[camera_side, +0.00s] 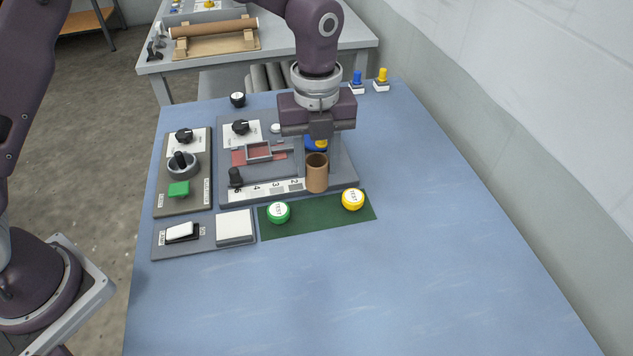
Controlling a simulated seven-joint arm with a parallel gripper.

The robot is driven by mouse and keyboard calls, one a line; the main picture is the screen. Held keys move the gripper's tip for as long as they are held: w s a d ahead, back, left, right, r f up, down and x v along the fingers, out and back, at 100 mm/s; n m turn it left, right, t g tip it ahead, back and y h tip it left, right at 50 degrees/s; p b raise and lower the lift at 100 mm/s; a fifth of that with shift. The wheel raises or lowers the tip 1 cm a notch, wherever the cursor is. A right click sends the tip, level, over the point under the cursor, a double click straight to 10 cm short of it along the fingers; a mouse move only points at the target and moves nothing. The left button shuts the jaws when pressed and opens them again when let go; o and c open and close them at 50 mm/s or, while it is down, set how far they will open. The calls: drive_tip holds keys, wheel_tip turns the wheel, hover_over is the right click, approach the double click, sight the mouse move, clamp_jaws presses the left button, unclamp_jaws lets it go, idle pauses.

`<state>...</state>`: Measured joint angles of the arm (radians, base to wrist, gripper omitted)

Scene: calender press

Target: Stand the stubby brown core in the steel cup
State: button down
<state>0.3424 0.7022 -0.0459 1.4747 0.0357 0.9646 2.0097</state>
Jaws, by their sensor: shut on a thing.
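The stubby brown core (317,176) is an upright hollow tube with its open top showing. It is just below my gripper (319,143), over the right front of the grey panel, by the number strip. My gripper is shut on the core near its far rim; the exact finger contact is hard to make out. A small blue and yellow patch shows between the gripper and the core, and I cannot tell what it belongs to. A grey round ring or cup (183,166) with a black knob in it is on the left panel; I cannot tell whether it is the steel cup.
A green button (278,212) and a yellow button (352,199) sit on a dark green mat (315,216). Blue and yellow pegs (382,76) stand at the back. The right and front table is clear.

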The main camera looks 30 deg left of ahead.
drive_tip(key=a+r, duration=0.2)
drive_tip(key=a, duration=0.1)
drive_tip(key=n, duration=0.6)
hover_over(178, 153)
drive_tip(key=shift+f, duration=1.6)
drive_tip(key=shift+f, duration=0.1)
drive_tip(key=shift+f, duration=1.45)
drive_tip(key=shift+f, duration=0.1)
drive_tip(key=shift+f, duration=0.95)
drive_tip(key=shift+f, duration=0.4)
